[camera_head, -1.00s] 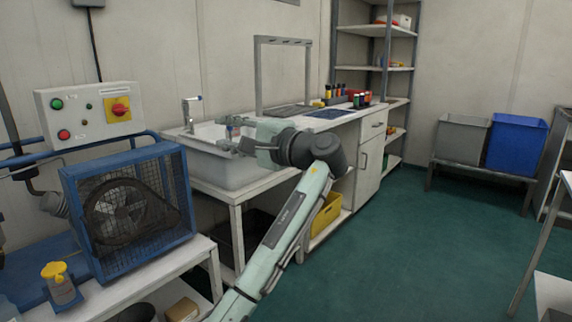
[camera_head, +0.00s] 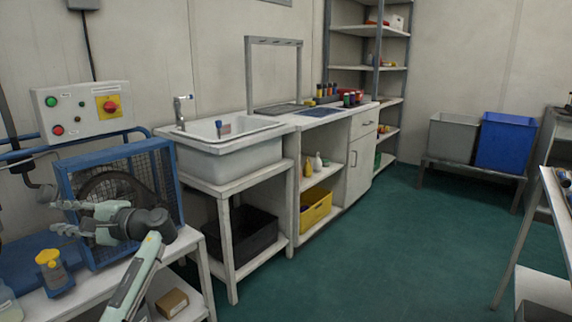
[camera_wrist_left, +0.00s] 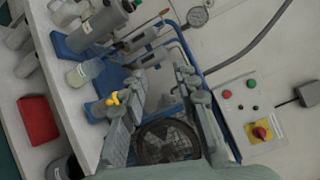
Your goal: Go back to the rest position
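My left gripper (camera_head: 62,218) is in front of the blue-caged fan unit (camera_head: 128,172) at the left of the head view. Its two fingers are apart and point left, with nothing between them. In the left wrist view the fingers of the gripper (camera_wrist_left: 160,80) also stand apart, with the fan (camera_wrist_left: 168,142) seen beyond them. My left arm comes up from the bottom of the head view. My right gripper is not seen in either view.
A yellow-capped container (camera_head: 54,272) stands on the white bench left of my arm. A control box (camera_head: 83,112) is above the fan unit. The sink (camera_head: 228,158) stands to the right. The green floor (camera_head: 380,255) is open.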

